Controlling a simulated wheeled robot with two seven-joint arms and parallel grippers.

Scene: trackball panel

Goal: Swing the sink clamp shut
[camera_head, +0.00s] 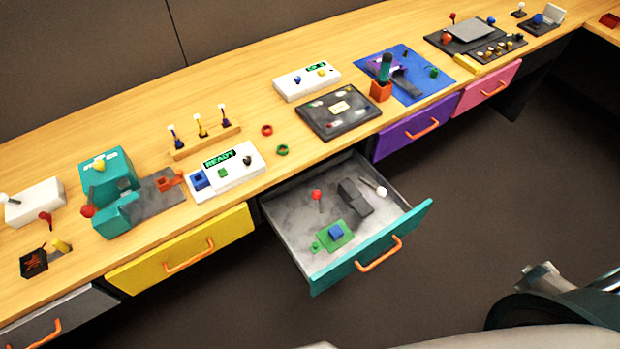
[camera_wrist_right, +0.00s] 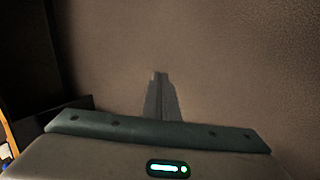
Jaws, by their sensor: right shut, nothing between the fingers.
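No part is plainly identifiable as the sink clamp. A likely place is the open teal-fronted drawer (camera_head: 372,262) in the head view. In it lie a green board (camera_head: 333,237) with a blue block (camera_head: 336,231) on it, a dark grey stepped block (camera_head: 354,197), a white-tipped lever (camera_head: 376,187) and a red-knobbed pin (camera_head: 316,195). The lever stands off to the right, apart from the blue block. My right gripper (camera_wrist_right: 160,76) shows in its wrist view, shut and empty, over bare brown floor, away from the drawer. My left gripper is not in view.
The wooden bench holds a teal machine (camera_head: 108,172), a white READY panel (camera_head: 226,171), a dark panel (camera_head: 338,112) and a blue mat (camera_head: 410,85). Closed yellow (camera_head: 180,250) and purple (camera_head: 416,128) drawers flank the open one. The floor in front is clear.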

